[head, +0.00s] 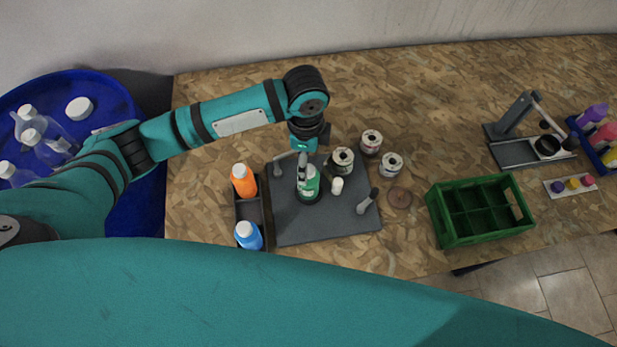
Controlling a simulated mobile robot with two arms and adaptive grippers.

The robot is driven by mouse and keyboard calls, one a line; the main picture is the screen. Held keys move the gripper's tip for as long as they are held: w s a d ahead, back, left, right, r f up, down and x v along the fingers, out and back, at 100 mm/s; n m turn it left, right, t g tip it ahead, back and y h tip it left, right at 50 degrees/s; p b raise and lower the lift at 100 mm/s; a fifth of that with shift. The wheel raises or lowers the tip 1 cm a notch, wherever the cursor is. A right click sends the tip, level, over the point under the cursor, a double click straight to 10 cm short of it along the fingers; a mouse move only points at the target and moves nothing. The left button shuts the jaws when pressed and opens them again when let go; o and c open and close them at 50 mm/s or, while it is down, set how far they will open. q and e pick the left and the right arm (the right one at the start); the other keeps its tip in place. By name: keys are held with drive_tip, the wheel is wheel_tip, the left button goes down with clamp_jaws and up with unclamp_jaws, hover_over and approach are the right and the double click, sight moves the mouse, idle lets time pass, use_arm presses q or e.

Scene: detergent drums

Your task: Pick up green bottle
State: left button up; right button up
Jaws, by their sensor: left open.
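The green bottle (312,184) stands on a dark grey plate (290,229) on the wooden worktop. My left arm reaches in from the left, and its left gripper (304,172) points down at the bottle. The gripper is open. One finger overlaps the upper part of the bottle in this view and hides some of it. I cannot tell whether the fingers touch the bottle. My right gripper is not in view.
A dark rack (252,211) left of the plate holds an orange bottle (243,182) and a blue bottle (248,236). A small white piece (337,185) stands close right of the green bottle. Several tins stand behind. A green crate (470,240) sits right.

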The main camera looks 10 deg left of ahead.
sight(309, 169)
use_arm(q)
drive_tip(key=shift+f, duration=0.25)
drive_tip(key=shift+s+f, duration=0.1)
drive_tip(key=shift+f, duration=0.15)
drive_tip(key=f, duration=0.1)
drive_tip(key=f+p, duration=0.1)
drive_tip(key=f, duration=0.1)
drive_tip(key=f+p, duration=0.1)
drive_tip(key=shift+d+f, duration=0.2)
drive_tip(key=shift+d, duration=0.05)
drive_tip(key=shift+f, duration=0.2)
clamp_jaws()
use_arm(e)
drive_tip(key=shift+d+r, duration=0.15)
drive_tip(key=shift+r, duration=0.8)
